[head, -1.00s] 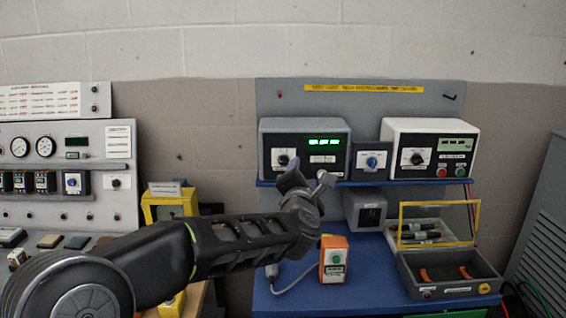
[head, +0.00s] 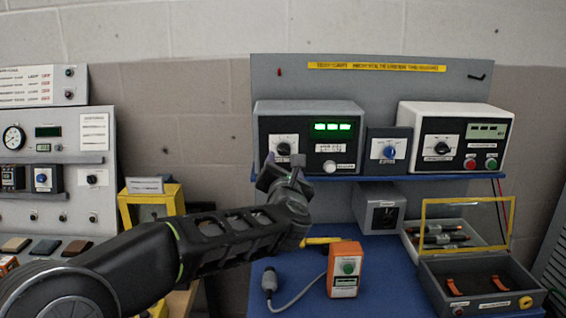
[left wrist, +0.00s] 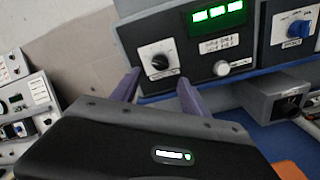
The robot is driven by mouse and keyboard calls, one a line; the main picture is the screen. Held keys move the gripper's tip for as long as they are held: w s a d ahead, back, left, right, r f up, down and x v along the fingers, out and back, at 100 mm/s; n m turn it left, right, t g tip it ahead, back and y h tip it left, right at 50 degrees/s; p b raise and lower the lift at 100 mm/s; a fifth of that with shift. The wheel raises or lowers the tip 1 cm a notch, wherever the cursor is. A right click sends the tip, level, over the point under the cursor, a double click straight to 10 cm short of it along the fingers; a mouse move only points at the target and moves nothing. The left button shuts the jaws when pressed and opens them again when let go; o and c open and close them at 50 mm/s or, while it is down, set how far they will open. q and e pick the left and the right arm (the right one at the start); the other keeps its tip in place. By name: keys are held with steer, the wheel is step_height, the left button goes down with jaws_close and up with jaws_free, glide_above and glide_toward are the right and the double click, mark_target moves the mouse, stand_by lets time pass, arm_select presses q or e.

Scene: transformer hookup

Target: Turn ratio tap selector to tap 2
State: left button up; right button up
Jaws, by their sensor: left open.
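A grey instrument (head: 308,138) with a green lit display stands on the shelf. Its black rotary knob (head: 283,149) sits on a white label, also seen in the left wrist view (left wrist: 159,62). To its right is a small dark box with a blue knob (head: 389,152), then a white instrument (head: 455,138) with a black knob (head: 441,148). I cannot read which is the ratio tap selector. My left gripper (head: 284,166) is open and empty, just in front of and below the grey instrument's knob, apart from it. In the left wrist view its fingers (left wrist: 157,92) straddle below that knob.
An orange handheld device (head: 343,268) with a cable stands on the blue bench (head: 385,270). An open case (head: 480,285) with a yellow-framed lid is to the right. A panel with gauges (head: 50,165) and a yellow box (head: 150,203) are at left.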

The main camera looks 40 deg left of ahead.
mark_target(283, 152)
arm_select(q)
steer(key=shift+s+d+r, duration=0.1)
steer(key=p+x, duration=0.2)
steer(key=x, duration=0.6)
steer(key=shift+c, duration=0.3)
jaws_close()
stand_by(0.5)
